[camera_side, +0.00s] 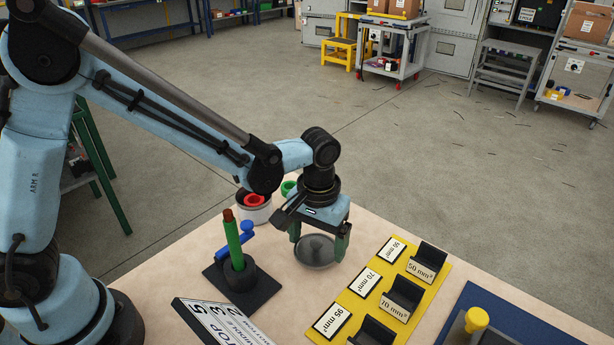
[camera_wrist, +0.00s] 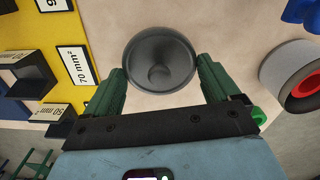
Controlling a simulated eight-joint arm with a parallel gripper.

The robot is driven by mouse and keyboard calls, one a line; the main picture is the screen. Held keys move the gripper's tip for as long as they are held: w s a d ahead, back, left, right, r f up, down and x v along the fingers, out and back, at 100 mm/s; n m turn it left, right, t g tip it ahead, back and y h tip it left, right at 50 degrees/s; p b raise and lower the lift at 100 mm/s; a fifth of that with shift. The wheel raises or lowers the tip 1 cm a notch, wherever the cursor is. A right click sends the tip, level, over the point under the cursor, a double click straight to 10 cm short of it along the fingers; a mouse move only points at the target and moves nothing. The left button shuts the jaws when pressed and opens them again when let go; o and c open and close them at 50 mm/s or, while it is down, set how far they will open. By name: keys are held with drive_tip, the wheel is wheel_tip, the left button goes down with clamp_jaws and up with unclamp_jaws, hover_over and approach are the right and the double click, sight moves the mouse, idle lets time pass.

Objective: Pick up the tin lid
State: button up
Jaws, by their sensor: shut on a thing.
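The tin lid (camera_side: 314,251) is a dark grey round disc with a raised middle. It also shows in the wrist view (camera_wrist: 160,58), between the green fingers. My gripper (camera_side: 319,240) points down and is shut on the lid, with a finger at each side of its rim. In the wrist view, my gripper (camera_wrist: 160,78) has its fingers against the lid's near edges. I cannot tell whether the lid touches the table or is held just above it.
A pale open tin (camera_side: 254,213) with a red ring stands behind my gripper. A black stand (camera_side: 241,281) holds an upright green rod and a blue piece to the left. A yellow board (camera_side: 387,283) with labelled black holders lies right. Bare tabletop (camera_side: 355,222) lies between.

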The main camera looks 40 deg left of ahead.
wheel_tip(320, 180, up, 3)
drive_tip(key=shift+s, duration=0.1)
drive_tip(key=s+d+r, duration=0.6)
drive_tip(key=s+d, duration=0.1)
drive_tip(key=s, duration=0.1)
drive_tip(key=n, duration=0.4)
approach(317, 241)
drive_tip(key=s+a, duration=0.2)
drive_tip(key=a, duration=0.2)
drive_tip(key=w+a+r+n, duration=0.15)
drive_tip(key=a+n, duration=0.25)
drive_tip(key=a, duration=1)
drive_tip(key=shift+w+d+f, duration=0.1)
drive_tip(key=shift+w+f, duration=0.05)
drive_tip(key=shift+f, duration=0.9)
drive_tip(key=shift+w+f, duration=0.15)
drive_tip(key=shift+f, duration=0.95)
drive_tip(key=shift+w+d+f, duration=0.1)
drive_tip(key=shift+w+f, duration=0.05)
drive_tip(key=shift+f, duration=0.9)
drive_tip(key=shift+f, duration=0.15)
drive_tip(key=o, duration=0.7)
drive_tip(key=shift+o, duration=0.2)
